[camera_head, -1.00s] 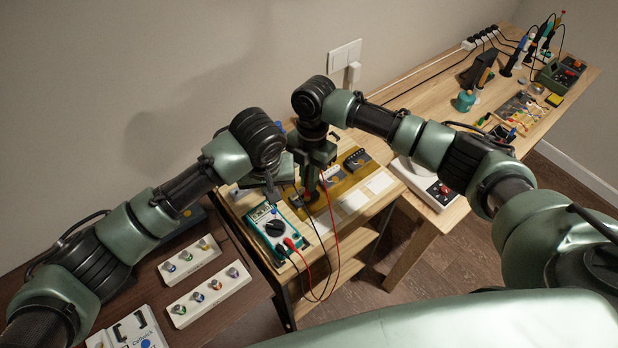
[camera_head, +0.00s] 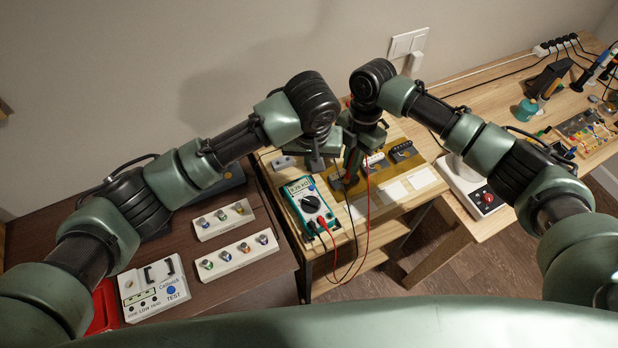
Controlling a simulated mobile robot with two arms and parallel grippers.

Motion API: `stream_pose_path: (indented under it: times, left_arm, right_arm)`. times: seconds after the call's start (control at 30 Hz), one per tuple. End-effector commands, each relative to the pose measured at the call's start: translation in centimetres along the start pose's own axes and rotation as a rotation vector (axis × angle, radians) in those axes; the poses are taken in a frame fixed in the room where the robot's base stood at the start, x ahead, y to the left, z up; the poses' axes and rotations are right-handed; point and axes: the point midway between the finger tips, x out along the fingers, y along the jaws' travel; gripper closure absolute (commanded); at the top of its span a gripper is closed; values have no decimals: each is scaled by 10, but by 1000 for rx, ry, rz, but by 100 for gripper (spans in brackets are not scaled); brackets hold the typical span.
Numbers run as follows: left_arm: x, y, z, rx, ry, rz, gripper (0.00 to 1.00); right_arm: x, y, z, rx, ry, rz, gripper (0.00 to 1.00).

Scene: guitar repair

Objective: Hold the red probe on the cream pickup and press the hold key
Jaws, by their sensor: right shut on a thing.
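The teal multimeter (camera_head: 328,217) lies on the wooden bench with its dial facing up and its display lit with a reading. A small blue key (camera_head: 311,187) shows beside the display. My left gripper (camera_head: 316,165) hangs just above the display end of the meter; its jaws are too dark to read. My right gripper (camera_head: 350,178) points down at the mustard board (camera_head: 385,172) and is shut on the red probe, which it mostly hides. The probe's red lead runs down from there. A cream pickup (camera_head: 375,158) shows just right of this gripper. I cannot see whether the tip touches a pickup.
Pale rectangular cards (camera_head: 392,191) lie along the board's front. White blocks with knobs (camera_head: 236,252) and a tester box (camera_head: 150,287) stand on the dark table at left. A white unit with a red knob (camera_head: 482,196) stands at right. Loose red and black leads hang over the bench's front edge.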

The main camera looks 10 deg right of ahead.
Motion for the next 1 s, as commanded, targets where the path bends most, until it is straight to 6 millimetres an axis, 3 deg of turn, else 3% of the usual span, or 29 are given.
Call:
stream_pose_path:
  times: [0.43,1.0]
  left_arm:
    - [-3,0,-1,0,0,0,100]
    - [-52,0,-11,0,0,0,100]
  right_arm:
    - [-2,-1,-1,0,0,-3,100]
    - [-54,-3,-8,0,0,0,100]
